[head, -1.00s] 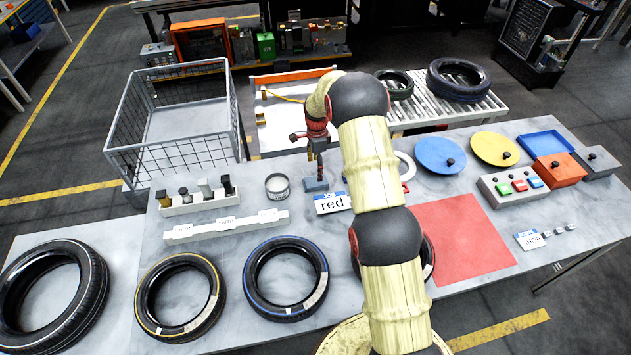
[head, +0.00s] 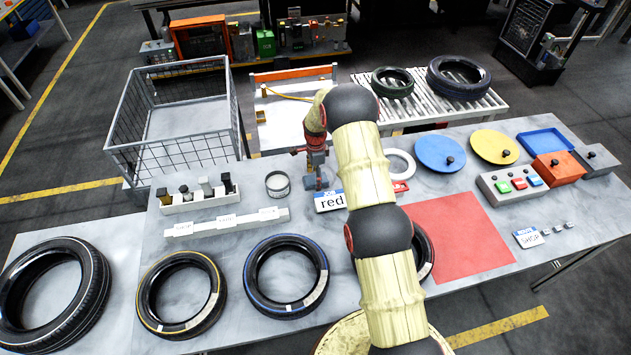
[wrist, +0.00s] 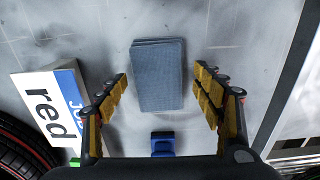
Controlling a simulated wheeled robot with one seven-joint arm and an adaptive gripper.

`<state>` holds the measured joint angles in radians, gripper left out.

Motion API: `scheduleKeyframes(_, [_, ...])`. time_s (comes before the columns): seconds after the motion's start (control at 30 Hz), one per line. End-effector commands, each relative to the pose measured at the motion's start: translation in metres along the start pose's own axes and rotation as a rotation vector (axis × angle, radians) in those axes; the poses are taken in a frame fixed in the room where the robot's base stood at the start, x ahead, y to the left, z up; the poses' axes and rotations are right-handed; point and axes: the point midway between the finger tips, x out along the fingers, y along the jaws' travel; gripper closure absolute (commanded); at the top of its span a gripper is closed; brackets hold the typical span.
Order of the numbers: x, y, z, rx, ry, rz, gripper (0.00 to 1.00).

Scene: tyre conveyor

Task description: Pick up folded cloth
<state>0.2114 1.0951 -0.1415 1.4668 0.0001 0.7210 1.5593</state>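The folded cloth is a grey-blue rectangle lying flat on the grey marble-like table; it fills the upper middle of the wrist view (wrist: 158,76). In the head view the cloth (head: 309,183) shows only in part behind my gripper (head: 316,172). In the wrist view my gripper (wrist: 162,78) is open, with one yellow-padded finger on each side of the cloth's lower half. There is a gap on both sides and nothing is held. I cannot tell how high the fingertips are above the table.
A "red" job card (head: 331,201) lies close to the cloth. A small blue block (wrist: 162,143) is below the cloth in the wrist view. A round tin (head: 277,186) and a white tray of small items (head: 197,203) stand to the left. A white ring (head: 399,164) lies to the right.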

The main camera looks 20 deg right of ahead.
Motion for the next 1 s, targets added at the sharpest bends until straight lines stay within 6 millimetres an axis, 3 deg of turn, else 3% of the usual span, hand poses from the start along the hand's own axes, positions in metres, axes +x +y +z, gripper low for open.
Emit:
scheduleKeyframes(0.7, [-0.0002, 0.0001, 0.0000, 0.000, 0.000, 0.000, 0.76])
scheduleKeyframes(1.0, [-0.0022, -0.0003, 0.0000, 0.000, 0.000, -0.001, 0.76])
